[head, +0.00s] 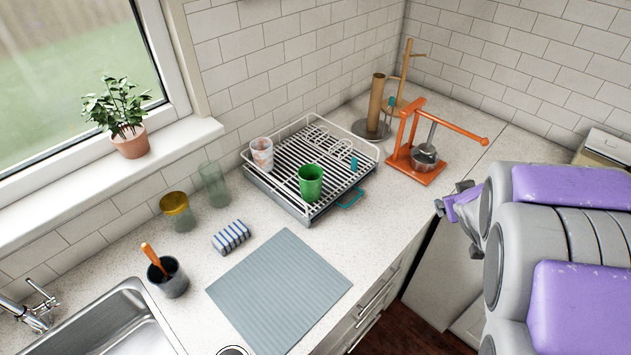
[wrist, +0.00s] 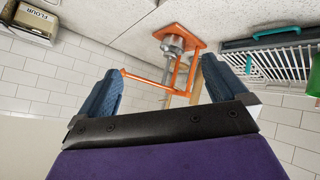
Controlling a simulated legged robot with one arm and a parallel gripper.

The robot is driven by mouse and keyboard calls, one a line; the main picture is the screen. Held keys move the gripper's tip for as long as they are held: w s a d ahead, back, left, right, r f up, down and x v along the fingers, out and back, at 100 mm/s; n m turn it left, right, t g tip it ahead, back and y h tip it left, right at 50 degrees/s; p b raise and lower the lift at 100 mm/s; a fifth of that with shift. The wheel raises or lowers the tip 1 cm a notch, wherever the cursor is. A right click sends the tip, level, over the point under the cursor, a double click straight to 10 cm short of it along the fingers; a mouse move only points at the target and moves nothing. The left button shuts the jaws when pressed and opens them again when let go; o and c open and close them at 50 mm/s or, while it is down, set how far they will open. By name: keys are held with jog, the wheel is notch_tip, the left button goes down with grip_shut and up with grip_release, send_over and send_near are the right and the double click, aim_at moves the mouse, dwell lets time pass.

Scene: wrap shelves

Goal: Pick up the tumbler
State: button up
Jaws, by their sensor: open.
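A green cup (head: 311,182) stands upright in the white wire dish rack (head: 282,198). A pale patterned cup (head: 262,154) stands at the rack's left corner. A clear glass (head: 214,184) stands on the counter left of the rack. I cannot tell which of these is the tumbler. My gripper (head: 447,206) is right of the rack, past the counter's front edge, apart from all the cups. In the wrist view my gripper (wrist: 160,70) has its two blue fingers spread, with nothing between them. A sliver of the green cup (wrist: 315,108) shows at that view's right edge.
An orange press (head: 416,158) stands on the counter between the rack and my arm. Behind it is a wooden stand (head: 375,105). A flour box (wrist: 36,20) shows in the wrist view.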

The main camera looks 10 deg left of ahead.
jog(key=w+a+f+n+y, duration=0.2)
jog(key=w+a+y, duration=0.1)
jog(key=a, duration=0.3)
jog(key=w+a+f+n+y, duration=0.1)
jog(key=w+a+n+y, duration=0.15)
jog(key=a, duration=0.35)
jog(key=n+g+y+p, duration=0.2)
jog(key=n+y, duration=0.1)
jog(key=y, duration=0.6)
send_near(320, 180)
jog(key=shift+h, duration=0.25)
jog(key=b+x, duration=0.3)
jog(key=x, duration=0.5)
jog(key=shift+f, duration=0.15)
jog(key=shift+w+a, duration=0.45)
jog(key=shift+a, duration=0.05)
jog(key=b+x, duration=0.1)
jog(key=x, duration=0.1)
jog(key=f+b+x, duration=0.1)
jog(key=x, duration=0.2)
jog(key=shift+s+a+f, duration=0.1)
jog(key=shift+a, duration=0.05)
jog(key=shift+c, duration=1.4)
jog(key=c, duration=0.8)
